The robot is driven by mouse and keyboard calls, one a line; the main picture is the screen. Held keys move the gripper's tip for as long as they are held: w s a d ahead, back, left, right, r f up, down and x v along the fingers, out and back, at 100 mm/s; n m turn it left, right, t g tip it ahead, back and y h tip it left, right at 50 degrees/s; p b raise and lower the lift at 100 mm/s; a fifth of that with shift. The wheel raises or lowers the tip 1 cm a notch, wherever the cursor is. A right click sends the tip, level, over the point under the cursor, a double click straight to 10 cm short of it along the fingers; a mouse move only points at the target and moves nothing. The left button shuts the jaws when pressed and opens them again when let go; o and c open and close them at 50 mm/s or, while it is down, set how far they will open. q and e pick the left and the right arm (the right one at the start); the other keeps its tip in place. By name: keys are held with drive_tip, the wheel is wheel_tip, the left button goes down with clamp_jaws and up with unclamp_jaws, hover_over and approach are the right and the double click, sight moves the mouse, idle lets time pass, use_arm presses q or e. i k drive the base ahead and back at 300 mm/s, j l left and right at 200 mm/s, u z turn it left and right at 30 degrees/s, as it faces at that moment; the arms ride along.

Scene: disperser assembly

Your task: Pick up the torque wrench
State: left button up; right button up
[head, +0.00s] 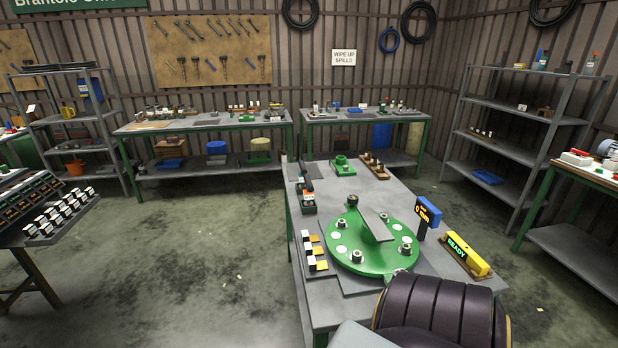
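I cannot make out the torque wrench for certain. On the near workbench (318,292), a yellow block with a green READY display (466,256) lies at the right edge. A small dark tool holder with some red on it (308,198) stands at the bench's left edge. A round green flange (352,258) with several nuts on studs and a grey upright plate (377,224) sits in the middle. Neither gripper shows. A dark ribbed form at the bottom, likely part of my arm, hides the bench's near right corner.
A blue and black display post (427,215) stands right of the flange. Black, white and yellow blocks (314,250) lie left of it. A green fixture (343,166) and a wooden rack (374,167) sit at the far end. The floor (200,250) left of the bench is open.

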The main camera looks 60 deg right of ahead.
sight(303, 170)
drive_tip(key=i+z, duration=0.25)
drive_tip(key=z, duration=0.15)
drive_tip(key=i+j+z, duration=0.2)
drive_tip(key=z, duration=0.25)
drive_tip(key=i+j+z, duration=0.1)
drive_tip(key=z, duration=0.35)
drive_tip(key=i+j+z, duration=0.2)
drive_tip(key=z, duration=0.2)
drive_tip(key=i+j+z, duration=0.3)
drive_tip(key=z, duration=0.15)
drive_tip(key=i+j+z, duration=0.1)
drive_tip(key=j+z, duration=0.15)
drive_tip(key=z, duration=0.2)
drive_tip(key=i+j+z, duration=0.15)
drive_tip(key=j+z, duration=0.3)
drive_tip(key=i+j+z, duration=0.15)
drive_tip(key=j+z, duration=0.25)
drive_tip(key=i+j+z, duration=0.1)
drive_tip(key=j+z, duration=0.25)
drive_tip(key=j, duration=0.25)
